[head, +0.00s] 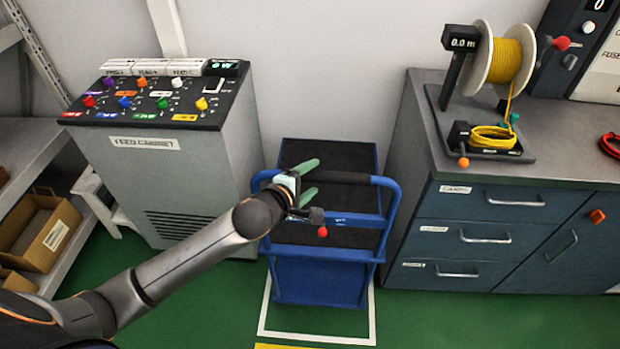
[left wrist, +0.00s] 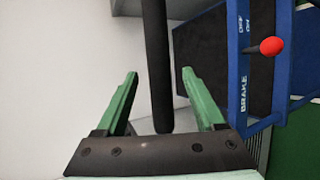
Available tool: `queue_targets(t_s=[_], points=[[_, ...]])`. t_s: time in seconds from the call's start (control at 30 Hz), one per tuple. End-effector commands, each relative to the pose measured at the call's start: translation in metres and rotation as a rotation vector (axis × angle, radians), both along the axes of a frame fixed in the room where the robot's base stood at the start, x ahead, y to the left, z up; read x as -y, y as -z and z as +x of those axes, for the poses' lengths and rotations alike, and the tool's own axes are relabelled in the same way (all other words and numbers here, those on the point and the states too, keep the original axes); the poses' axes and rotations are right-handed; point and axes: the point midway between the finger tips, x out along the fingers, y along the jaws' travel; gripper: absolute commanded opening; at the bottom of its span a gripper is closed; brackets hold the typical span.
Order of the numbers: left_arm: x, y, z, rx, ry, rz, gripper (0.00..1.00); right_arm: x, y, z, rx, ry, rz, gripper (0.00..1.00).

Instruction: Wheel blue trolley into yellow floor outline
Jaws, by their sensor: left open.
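The blue trolley (head: 318,283) stands between two cabinets, with dark decks and a black handle bar (head: 350,179) across its near side. My left gripper (head: 316,177) has green fingers and is at the left part of the handle. In the left wrist view the handle bar (left wrist: 158,70) runs between the two parted fingers, with gaps on both sides. The brake lever's red knob (head: 322,232) is just below the gripper; the lever's plate reads BRAKE, with OFF and ON marks, in the left wrist view (left wrist: 243,70). A yellow floor strip (head: 290,346) shows at the bottom edge. My right gripper is not in view.
A white floor outline (head: 318,339) surrounds the trolley's near end. The feed cabinet (head: 185,185) stands close on its left, the blue drawer cabinet (head: 480,235) on its right. A shelf with boxes (head: 45,235) is far left. Green floor is clear in front.

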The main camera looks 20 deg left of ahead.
Motion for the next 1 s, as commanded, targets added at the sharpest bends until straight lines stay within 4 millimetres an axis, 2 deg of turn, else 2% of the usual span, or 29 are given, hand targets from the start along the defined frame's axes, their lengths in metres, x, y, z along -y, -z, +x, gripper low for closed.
queue_targets(t_s=[0.1, 0.73, 1.0], points=[[0.0002, 0.0000, -0.0002, 0.000, 0.000, 0.000, 0.71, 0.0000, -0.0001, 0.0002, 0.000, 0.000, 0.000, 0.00], [0.0002, 0.0002, -0.0005, -0.001, 0.000, -0.001, 0.00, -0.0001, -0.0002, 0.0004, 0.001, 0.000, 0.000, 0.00], [0.0002, 0.0003, -0.0006, -0.001, 0.000, -0.001, 0.00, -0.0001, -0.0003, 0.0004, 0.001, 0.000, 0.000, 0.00]])
